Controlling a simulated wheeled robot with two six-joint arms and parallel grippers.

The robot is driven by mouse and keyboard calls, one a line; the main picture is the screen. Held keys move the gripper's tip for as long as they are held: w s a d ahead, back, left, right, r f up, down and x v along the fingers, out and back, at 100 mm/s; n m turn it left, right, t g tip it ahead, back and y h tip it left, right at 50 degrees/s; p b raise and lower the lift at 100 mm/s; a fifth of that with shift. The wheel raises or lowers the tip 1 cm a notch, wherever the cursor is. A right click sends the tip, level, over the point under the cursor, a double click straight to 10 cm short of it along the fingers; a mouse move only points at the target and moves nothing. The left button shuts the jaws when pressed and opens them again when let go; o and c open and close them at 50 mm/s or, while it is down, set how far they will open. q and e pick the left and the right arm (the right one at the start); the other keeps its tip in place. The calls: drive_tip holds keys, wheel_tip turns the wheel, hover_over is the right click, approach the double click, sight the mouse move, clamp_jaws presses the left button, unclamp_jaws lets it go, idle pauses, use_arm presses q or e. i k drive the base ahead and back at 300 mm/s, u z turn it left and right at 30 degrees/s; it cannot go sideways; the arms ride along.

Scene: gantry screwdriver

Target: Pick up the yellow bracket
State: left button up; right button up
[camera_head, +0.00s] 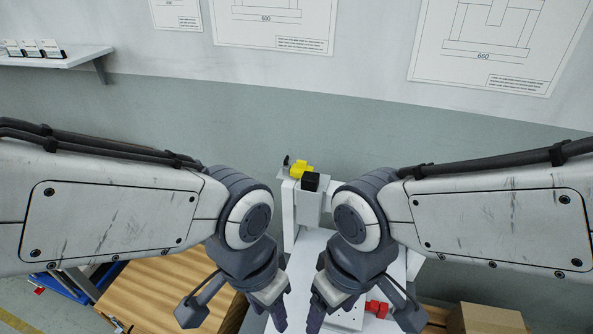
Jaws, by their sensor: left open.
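A small yellow part (301,170) shows at the top of the white gantry (289,210), beyond my two wrists. A black block (311,182) sits just in front of it, and I cannot tell whether this yellow part is the bracket. No other yellow part shows clearly. My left gripper (279,316) points down over the near part of the white work surface, open, well below and nearer than the yellow part. My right gripper (316,318) hangs close beside it. Its fingers overlap in view, so its opening is unclear. My wrists hide much of the surface.
A red part (377,309) is on the white surface right of my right gripper. A wooden-topped surface (150,297) and blue crate (62,284) are at lower left. A cardboard box (488,318) is at lower right. A wall shelf (70,59) is at upper left.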

sight(298, 169)
drive_tip(key=z, duration=2.05)
drive_tip(key=k, duration=1.2)
drive_tip(key=u, duration=1.5)
drive_tip(key=i, duration=1)
drive_tip(key=u, duration=0.05)
